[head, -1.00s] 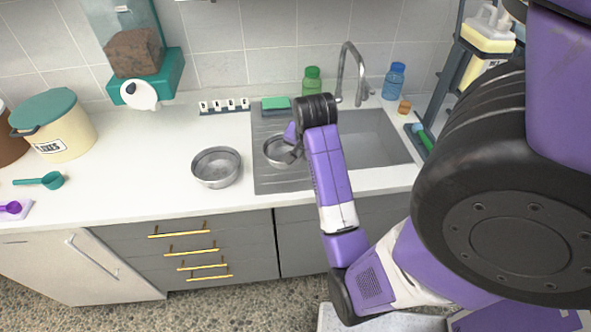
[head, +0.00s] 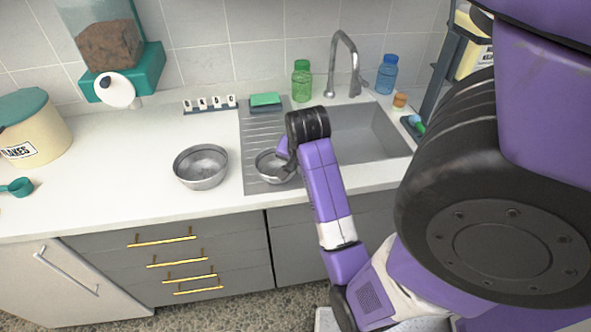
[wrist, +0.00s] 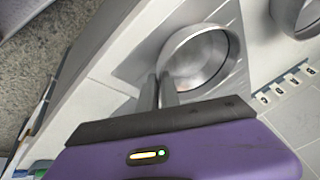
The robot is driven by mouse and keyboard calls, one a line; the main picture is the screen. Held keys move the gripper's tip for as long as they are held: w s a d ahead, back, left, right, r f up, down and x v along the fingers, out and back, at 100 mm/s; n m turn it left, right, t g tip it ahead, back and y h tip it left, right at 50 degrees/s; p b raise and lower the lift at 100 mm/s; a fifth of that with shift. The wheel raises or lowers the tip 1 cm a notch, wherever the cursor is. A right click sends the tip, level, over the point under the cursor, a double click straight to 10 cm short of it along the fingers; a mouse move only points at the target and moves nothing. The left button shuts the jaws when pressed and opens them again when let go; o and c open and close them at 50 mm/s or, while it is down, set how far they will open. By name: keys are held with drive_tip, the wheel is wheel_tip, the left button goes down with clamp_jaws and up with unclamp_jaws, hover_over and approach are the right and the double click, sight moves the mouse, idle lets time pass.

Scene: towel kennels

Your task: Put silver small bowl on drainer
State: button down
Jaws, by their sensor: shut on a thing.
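The silver small bowl (head: 268,166) sits at the drainer (head: 256,138), the grooved grey panel left of the sink basin. It is upright, over the drainer's front part. My gripper (head: 288,168) is at the bowl's right side. In the wrist view my gripper's fingers (wrist: 167,92) are shut on the near rim of the small bowl (wrist: 203,62). My wrist hides part of the bowl in the head view. I cannot tell whether the bowl's base touches the drainer.
A larger silver bowl (head: 201,167) stands on the counter left of the drainer. A green sponge (head: 265,100) lies at the drainer's back. The faucet (head: 345,65), green bottle (head: 302,82) and blue bottle (head: 387,75) stand behind the sink basin (head: 365,132).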

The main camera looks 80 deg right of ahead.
drive_tip(key=shift+r, duration=0.1)
drive_tip(key=c, duration=1.6)
unclamp_jaws()
drive_tip(key=shift+o, duration=0.2)
drive_tip(key=p+v, duration=0.5)
drive_tip(key=v, duration=0.7)
drive_tip(key=shift+p, duration=0.3)
